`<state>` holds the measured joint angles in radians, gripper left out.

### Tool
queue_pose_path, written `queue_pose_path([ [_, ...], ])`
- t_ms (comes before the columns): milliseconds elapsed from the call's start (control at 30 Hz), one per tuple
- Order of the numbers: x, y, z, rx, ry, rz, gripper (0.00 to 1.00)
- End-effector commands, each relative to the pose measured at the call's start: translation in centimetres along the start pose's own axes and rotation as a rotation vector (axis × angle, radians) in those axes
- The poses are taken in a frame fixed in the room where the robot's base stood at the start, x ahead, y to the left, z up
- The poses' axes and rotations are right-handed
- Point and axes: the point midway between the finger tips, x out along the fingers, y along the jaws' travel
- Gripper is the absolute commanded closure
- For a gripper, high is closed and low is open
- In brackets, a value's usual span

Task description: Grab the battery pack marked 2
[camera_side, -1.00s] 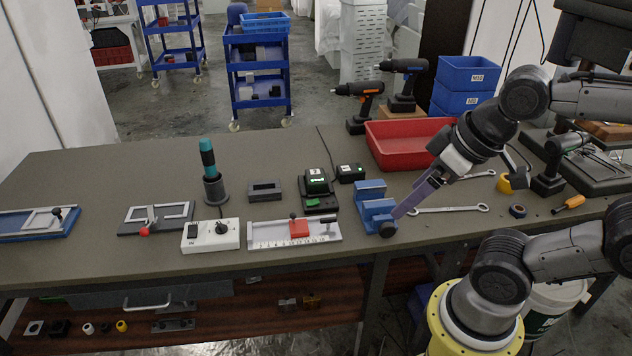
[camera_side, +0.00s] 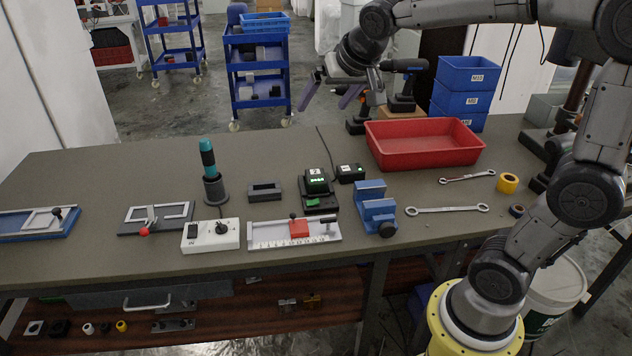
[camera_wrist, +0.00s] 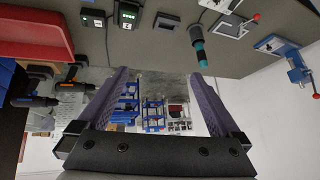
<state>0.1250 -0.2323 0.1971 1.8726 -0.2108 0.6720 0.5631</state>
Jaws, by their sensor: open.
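A dark battery pack (camera_side: 316,180) with a white label on top sits in a black charger (camera_side: 319,203) with a green patch, near the middle of the bench. The pack also shows at the top of the wrist view (camera_wrist: 128,14). My gripper (camera_side: 328,94) is open and empty, raised high above the bench's back edge and apart from the pack. Its two purple fingers stand wide apart in the wrist view (camera_wrist: 160,75), with only the distant floor and trolleys between them.
A small black box (camera_side: 350,173) with a white label stands right of the pack. A blue vise (camera_side: 376,210), a red tray (camera_side: 424,158), cordless drills (camera_side: 402,85) and a teal-handled tool (camera_side: 209,165) in a holder stand around. A white slide fixture (camera_side: 270,236) lies in front.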

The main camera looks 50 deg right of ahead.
Motion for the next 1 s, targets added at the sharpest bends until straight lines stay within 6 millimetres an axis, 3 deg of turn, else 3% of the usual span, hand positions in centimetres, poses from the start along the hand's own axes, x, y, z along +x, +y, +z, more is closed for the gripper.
queue_pose_path([
  [33,2.8,0.2,-1.4,0.028,-0.015,0.029,0.00],
  [200,11.6,1.9,-4.3,0.106,-0.054,0.108,0.00],
  [400,20.9,5.5,-3.5,0.138,-0.143,0.195,0.00],
  [500,23.6,7.1,-2.1,0.149,-0.190,0.225,0.00],
  [600,24.9,8.2,-0.8,0.158,-0.225,0.244,0.00],
  [767,26.6,9.1,-0.2,0.164,-0.234,0.252,0.00],
  [1000,30.8,10.0,0.9,0.163,-0.233,0.251,0.00],
])
